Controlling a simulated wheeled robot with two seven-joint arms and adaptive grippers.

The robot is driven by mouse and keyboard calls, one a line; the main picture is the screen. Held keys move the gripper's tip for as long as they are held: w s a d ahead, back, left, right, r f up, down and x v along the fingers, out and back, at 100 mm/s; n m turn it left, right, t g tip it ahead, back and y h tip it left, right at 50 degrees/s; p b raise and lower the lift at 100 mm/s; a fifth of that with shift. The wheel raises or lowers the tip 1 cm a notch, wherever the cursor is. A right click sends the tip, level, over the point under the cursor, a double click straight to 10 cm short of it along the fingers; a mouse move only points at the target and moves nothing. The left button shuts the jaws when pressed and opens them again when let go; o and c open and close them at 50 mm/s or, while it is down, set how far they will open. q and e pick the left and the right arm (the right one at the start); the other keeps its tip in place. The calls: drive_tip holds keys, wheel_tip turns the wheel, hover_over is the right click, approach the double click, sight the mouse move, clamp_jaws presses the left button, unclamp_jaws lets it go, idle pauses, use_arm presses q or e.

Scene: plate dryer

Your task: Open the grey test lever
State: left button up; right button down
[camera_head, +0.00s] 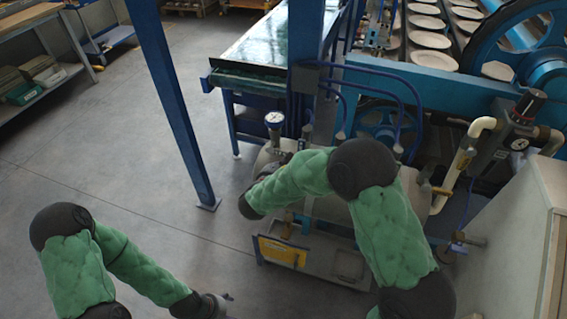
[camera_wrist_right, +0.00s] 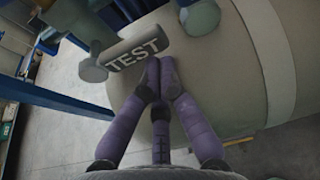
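The grey test lever (camera_wrist_right: 133,53) is a rounded bar with pale letters reading TEST, tilted up to the right in the right wrist view. It lies close to the curved side of a pale tank (camera_wrist_right: 225,70). My right gripper (camera_wrist_right: 158,66) has its purple fingertips together just below the lever's right part. Nothing shows between them, and I cannot tell whether they touch the lever. In the head view, my right forearm hides the gripper and the lever. My left gripper (camera_head: 216,303) is low in the head view, away from the tank, its fingers too small to read.
A round gauge (camera_head: 274,120) stands above the tank. A blue post (camera_head: 175,100) rises left of it. A pale cabinet (camera_head: 510,240) and pipes (camera_head: 470,150) stand at right. The floor (camera_head: 120,150) at left is clear.

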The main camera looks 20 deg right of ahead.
sight(283, 153)
drive_tip(key=shift+r, duration=0.15)
drive_tip(key=shift+d+r+n+h+p, duration=0.1)
drive_tip(key=shift+r+n+h+p, duration=0.35)
drive_tip(key=shift+p, duration=0.85)
wheel_tip(283, 153, up, 4)
drive_tip(key=n+h+p, duration=0.1)
drive_tip(key=n+p, duration=0.1)
drive_tip(key=p, duration=0.2)
drive_tip(key=n+g+h+p, duration=0.1)
drive_tip(key=n+p, duration=0.2)
drive_tip(key=shift+f+p, duration=0.2)
drive_tip(key=shift+p, duration=0.15)
drive_tip(key=shift+w+a+r+n+h+p, duration=0.15)
drive_tip(key=shift+a+r+n+h+p, duration=0.25)
drive_tip(key=shift+n+p, duration=0.35)
drive_tip(key=shift+w+a+r+n+h+p, duration=0.45)
drive_tip(key=shift+w+a+r+n+p, duration=0.25)
drive_tip(key=shift+a+r+n+p, duration=0.4)
drive_tip(key=shift+d, duration=0.1)
